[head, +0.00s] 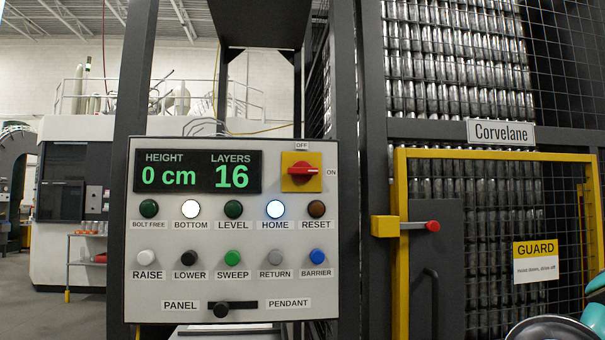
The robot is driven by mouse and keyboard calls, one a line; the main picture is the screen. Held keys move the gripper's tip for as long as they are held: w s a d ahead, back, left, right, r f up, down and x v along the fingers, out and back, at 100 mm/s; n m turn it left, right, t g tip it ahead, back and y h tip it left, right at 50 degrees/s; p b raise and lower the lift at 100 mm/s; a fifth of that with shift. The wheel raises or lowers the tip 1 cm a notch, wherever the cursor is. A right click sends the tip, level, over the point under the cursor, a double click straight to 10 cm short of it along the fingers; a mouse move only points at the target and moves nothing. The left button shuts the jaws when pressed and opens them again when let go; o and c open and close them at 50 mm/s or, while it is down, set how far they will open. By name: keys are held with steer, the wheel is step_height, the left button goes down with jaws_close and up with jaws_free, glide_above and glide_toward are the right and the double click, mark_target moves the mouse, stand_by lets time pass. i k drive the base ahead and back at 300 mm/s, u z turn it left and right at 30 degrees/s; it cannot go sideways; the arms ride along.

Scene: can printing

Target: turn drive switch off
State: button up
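The drive switch (301,171) is a red rotary handle on a yellow square plate at the upper right of the control panel (140,290). Its handle lies level, with its pale mark toward the ON label (331,172) at the right. The OFF label (301,146) is above the plate. Nothing covers the switch. My gripper's fingers are not visible; only what looks like part of my arm, dark and teal, shows at the bottom right corner, well away from the panel.
The display reads 0 cm and 16 layers. BOTTOM (191,208) and HOME (275,208) lamps are lit. Several push buttons and a PANEL/PENDANT selector (221,309) sit below. Right of the panel, a yellow-framed guard door (401,270) carries a red-knobbed latch (432,226).

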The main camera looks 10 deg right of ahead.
mark_target(301, 171)
steer(key=k, duration=0.5)
steer(key=u, duration=0.85)
steer(key=i, duration=0.75)
steer(key=z, duration=0.3)
